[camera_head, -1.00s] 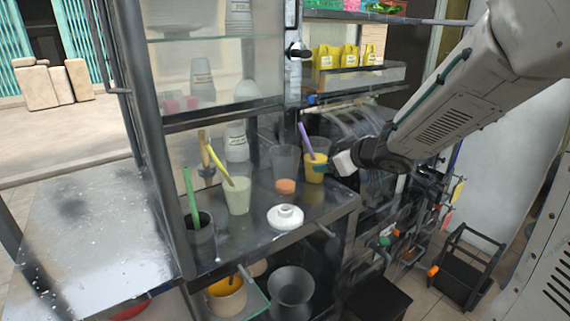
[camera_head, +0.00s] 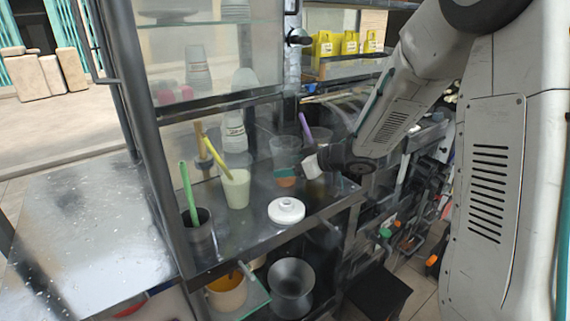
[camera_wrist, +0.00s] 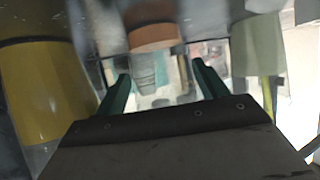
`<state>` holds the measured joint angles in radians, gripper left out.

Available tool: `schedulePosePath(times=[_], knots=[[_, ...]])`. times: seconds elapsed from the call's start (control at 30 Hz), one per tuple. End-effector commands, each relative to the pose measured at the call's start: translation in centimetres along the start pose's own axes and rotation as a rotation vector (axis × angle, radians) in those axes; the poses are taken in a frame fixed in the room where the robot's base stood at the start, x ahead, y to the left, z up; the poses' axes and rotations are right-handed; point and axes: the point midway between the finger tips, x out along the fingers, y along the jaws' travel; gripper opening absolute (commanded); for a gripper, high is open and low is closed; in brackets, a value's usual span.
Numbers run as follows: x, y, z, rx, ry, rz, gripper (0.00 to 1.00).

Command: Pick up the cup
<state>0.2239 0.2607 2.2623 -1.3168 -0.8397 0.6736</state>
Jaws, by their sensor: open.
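Several cups stand on the metal counter. A clear cup with an orange layer at its base (camera_head: 285,155) is in the middle in the head view; its orange part also shows at the top centre in the wrist view (camera_wrist: 153,37). A pale green cup (camera_head: 237,190) with a yellow straw is left of it, at the right in the wrist view (camera_wrist: 258,50). A yellow cup (camera_wrist: 45,90) is at the left in the wrist view, mostly hidden behind my gripper in the head view. My gripper (camera_head: 303,168) is open and empty, its fingers (camera_wrist: 160,85) pointing towards the clear cup.
A white round lid-like piece (camera_head: 286,211) lies near the counter's front edge. A dark cup with a green straw (camera_head: 199,235) stands by the left post. Stacked cups (camera_head: 235,130) stand behind. The left tabletop (camera_head: 90,225) is clear.

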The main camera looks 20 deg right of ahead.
Motion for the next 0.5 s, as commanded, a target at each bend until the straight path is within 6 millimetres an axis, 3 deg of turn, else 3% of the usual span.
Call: schedulePosePath(times=[0.23, 0.27, 0.37, 0.5], knots=[[0.44, -0.19, -0.1, -0.001, 0.001, -0.002, 0.72], [0.45, -0.21, -0.11, -0.001, 0.001, -0.002, 0.69], [0.45, -0.22, -0.11, -0.002, 0.001, -0.003, 0.41], [0.44, -0.22, -0.12, -0.002, 0.001, -0.002, 0.38]])
